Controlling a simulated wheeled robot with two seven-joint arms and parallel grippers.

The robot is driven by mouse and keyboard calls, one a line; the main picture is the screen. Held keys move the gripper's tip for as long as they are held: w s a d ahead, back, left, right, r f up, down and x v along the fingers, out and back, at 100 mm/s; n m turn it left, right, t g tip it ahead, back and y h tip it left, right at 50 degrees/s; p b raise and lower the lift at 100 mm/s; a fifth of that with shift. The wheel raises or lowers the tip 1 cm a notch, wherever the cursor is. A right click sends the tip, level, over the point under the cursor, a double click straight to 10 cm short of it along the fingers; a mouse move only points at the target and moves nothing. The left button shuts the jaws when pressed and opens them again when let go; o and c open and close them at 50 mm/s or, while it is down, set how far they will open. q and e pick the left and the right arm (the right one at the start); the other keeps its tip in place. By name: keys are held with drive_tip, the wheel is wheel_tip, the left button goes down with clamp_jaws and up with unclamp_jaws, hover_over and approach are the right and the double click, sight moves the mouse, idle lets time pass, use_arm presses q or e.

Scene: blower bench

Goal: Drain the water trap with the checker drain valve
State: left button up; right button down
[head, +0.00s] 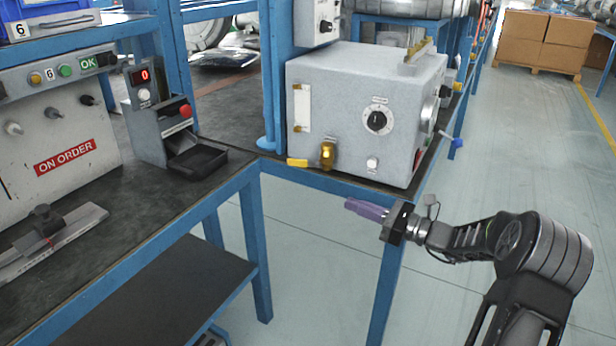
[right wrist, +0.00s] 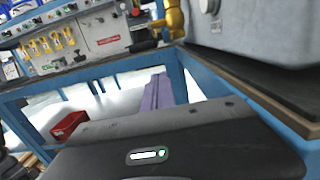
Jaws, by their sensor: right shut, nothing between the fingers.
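The checker is a light grey box (head: 345,95) on the blue-framed bench in the head view. Low on its front hangs an amber water trap (head: 327,154). A small yellow lever (head: 297,162), apparently the drain valve handle, sticks out to the left beside the trap. In the right wrist view an amber and brass part (right wrist: 175,20), seemingly the trap, shows at the top. My right gripper (head: 350,204), with purple fingers, is shut and empty. It is in front of the bench edge, below and right of the trap, apart from it. My left gripper is out of view.
The bench edge (head: 340,183) runs just under the checker. A dial (head: 378,120) and a white knob (head: 372,163) are on its front. A blue-handled valve (head: 455,143) sticks out at right. Another bench (head: 150,225) stands at left; open floor (head: 480,150) lies right.

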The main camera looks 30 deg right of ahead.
sight(305, 167)
drive_tip(key=w+a+r+b, duration=0.2)
drive_tip(key=w+a+r, duration=0.2)
drive_tip(key=w+a, duration=0.3)
drive_tip(key=shift+w+a+r, duration=0.3)
drive_tip(key=shift+w+r, duration=0.1)
drive_tip(key=shift+w, duration=1.55)
drive_tip(key=shift+w+a+r+t+y+b, duration=0.1)
drive_tip(key=shift+w+r+t+y+b, duration=0.2)
drive_tip(key=shift+b, duration=0.45)
drive_tip(key=shift+r+p, duration=0.55)
drive_tip(key=shift+p, duration=0.25)
drive_tip(key=shift+f, duration=0.1)
drive_tip(key=shift+a, duration=0.1)
